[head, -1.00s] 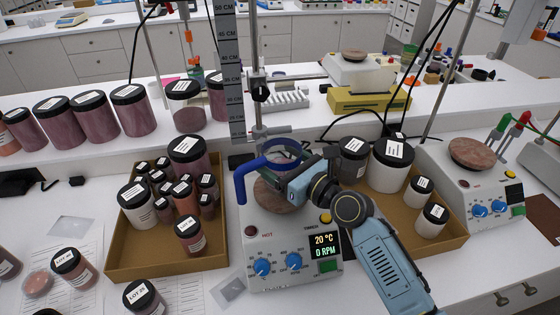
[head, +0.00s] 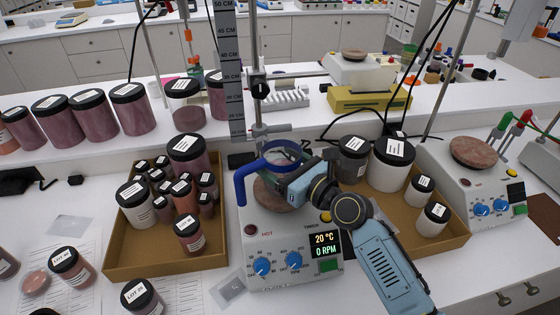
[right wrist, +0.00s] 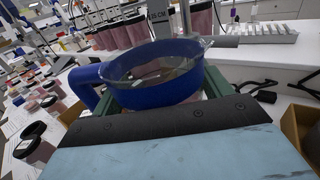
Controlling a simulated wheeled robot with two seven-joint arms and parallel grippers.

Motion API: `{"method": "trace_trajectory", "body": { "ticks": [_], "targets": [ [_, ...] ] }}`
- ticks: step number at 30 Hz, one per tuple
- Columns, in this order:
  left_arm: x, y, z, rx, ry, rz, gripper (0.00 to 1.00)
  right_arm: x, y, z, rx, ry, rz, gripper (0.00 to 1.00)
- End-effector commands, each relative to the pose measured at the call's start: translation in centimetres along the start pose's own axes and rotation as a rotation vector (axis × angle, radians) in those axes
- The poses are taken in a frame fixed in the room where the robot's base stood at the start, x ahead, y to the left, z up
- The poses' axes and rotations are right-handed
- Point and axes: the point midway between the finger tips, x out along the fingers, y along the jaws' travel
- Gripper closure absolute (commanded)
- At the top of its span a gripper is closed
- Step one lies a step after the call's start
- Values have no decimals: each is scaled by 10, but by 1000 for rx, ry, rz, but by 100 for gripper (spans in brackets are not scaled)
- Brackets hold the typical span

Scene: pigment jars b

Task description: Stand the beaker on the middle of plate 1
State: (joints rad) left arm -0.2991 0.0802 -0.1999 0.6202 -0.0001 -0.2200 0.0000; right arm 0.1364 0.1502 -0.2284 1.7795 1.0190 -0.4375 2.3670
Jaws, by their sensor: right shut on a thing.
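The beaker (head: 268,161) is clear glass with a blue band and a blue side handle. It is upright above the round brown top plate (head: 264,193) of the middle hotplate. I cannot tell whether its base touches the plate. My right gripper (head: 290,179) is shut on the beaker from the front right and hides its lower part. In the right wrist view, the beaker (right wrist: 160,88) sits between the green fingers of the gripper (right wrist: 165,100). No plate number is readable. My left gripper is not in view.
A cardboard tray of jars (head: 165,268) stands left of the middle hotplate (head: 290,240). Another tray (head: 447,243) with white and dark jars is at its right. A second hotplate (head: 485,190) stands at the far right. A vertical stand and ruler (head: 232,80) rise behind the beaker.

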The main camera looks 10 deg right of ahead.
Motion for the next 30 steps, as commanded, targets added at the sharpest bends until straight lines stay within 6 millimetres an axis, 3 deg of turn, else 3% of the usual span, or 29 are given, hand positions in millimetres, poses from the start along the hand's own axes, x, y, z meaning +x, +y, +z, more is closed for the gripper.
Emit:
{"method": "trace_trajectory", "body": {
  "ticks": [3,4,8,16,20,30],
  "targets": [
    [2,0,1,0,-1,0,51,0,0,-2,1,-4,-1,63],
    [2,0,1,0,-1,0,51,0,0,-1,1,-4,-1,19],
    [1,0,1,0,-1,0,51,0,0,-1,0,-3,-1,2],
    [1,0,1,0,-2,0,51,-2,0,-3,0,3,0,0],
    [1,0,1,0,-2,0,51,-13,0,-4,0,4,0,0],
    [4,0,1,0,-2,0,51,-86,0,-4,-1,3,0,0]
  ]
}}
